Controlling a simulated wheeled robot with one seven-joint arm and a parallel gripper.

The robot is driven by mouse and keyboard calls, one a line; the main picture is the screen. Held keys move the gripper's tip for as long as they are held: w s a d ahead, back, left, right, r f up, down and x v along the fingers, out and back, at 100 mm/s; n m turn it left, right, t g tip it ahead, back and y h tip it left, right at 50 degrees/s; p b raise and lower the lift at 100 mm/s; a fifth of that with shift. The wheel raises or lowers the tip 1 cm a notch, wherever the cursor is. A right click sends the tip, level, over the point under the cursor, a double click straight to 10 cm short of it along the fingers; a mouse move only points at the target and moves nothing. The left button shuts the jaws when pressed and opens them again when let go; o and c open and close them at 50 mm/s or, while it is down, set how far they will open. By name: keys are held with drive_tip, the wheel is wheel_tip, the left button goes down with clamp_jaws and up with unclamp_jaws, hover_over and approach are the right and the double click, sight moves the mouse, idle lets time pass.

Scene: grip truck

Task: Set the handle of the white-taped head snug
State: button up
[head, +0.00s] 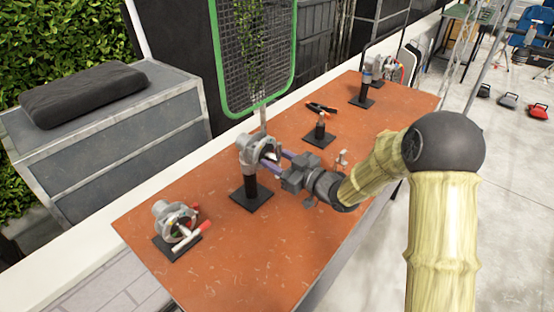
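A grey grip head (245,148) stands on a black post with a square base, near the middle of the table. My gripper (272,160) reaches it from the right, with its fingers at the head's right side. The fingers cover the handle area, so I cannot tell whether they touch or hold a handle. Another grey head (166,215) sits low at the near left, with a red handle (190,238) and pale parts beside it. A third grey head (371,66) stands at the far end. I cannot make out for certain which head has white tape.
The orange table (240,270) is bare at its near end. A small pale item (342,158) is near my wrist. A green-framed mesh panel (292,85) rises behind the table.

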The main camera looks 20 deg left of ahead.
drive_tip(key=b+v, duration=0.2)
drive_tip(key=v, duration=1.5)
drive_tip(key=shift+d+b, duration=0.2)
drive_tip(key=shift+b, duration=0.2)
drive_tip(key=w+d+f+m+t+h+p, duration=0.2)
drive_tip(key=d+m+h+p, duration=0.3)
drive_tip(key=d+m+h, duration=0.65)
drive_tip(key=s+d+m+g+h+p, duration=0.1)
drive_tip(key=s+d+g+h, duration=0.1)
drive_tip(key=s, duration=0.5)
drive_tip(key=s+d+m+g+h+p, duration=0.1)
drive_tip(key=s+d+m+g+h, duration=0.1)
drive_tip(key=s, duration=0.6)
drive_tip(key=shift+s+d+r+g+h, duration=0.35)
drive_tip(key=shift+d+r+g+h, duration=0.15)
drive_tip(key=shift+d+g, duration=0.65)
